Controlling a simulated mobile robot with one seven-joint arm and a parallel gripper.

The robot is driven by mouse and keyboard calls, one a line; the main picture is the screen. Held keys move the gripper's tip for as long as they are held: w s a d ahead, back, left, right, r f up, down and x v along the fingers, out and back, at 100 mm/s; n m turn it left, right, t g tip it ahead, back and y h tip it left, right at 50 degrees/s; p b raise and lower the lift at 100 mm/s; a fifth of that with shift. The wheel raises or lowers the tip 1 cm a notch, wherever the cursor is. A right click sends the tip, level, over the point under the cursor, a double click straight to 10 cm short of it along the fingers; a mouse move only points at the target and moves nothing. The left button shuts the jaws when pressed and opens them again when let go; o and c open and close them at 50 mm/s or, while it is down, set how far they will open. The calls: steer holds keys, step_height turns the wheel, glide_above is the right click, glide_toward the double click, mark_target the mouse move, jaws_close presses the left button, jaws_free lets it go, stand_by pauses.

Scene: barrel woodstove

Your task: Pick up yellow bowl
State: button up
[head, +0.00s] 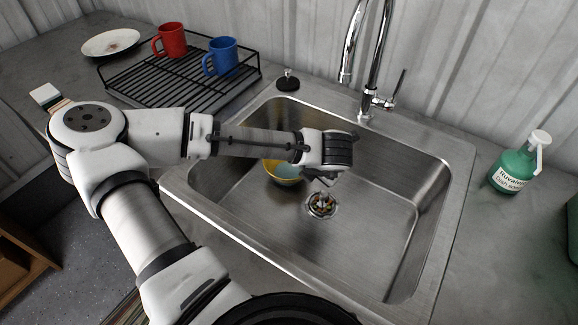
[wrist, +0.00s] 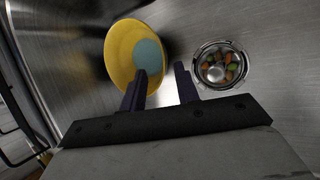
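The yellow bowl (head: 284,174) lies in the left part of the steel sink (head: 385,270), partly hidden by my arm in the head view. In the wrist view the bowl (wrist: 120,50) shows its yellow rim and a blue-grey patch inside. My gripper (wrist: 161,80) is open, with a gap between its two dark fingers. The left finger overlaps the bowl's right rim in the picture, and the right finger is over bare sink floor. I cannot tell whether a finger touches the bowl. In the head view my gripper (head: 325,180) is above the sink floor beside the bowl.
The drain (wrist: 222,66) with bits of food lies right of the bowl. A tall faucet (head: 370,60) stands behind the sink. A black rack (head: 180,75) holds a red mug (head: 170,40) and a blue mug (head: 221,57). A green soap bottle (head: 513,170) stands right. The sink's right side is clear.

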steer(key=p+x, duration=0.1)
steer(key=x, duration=0.7)
steer(key=shift+w+d, duration=0.1)
steer(key=shift+w, duration=0.05)
steer(key=shift+r, duration=0.1)
jaws_close()
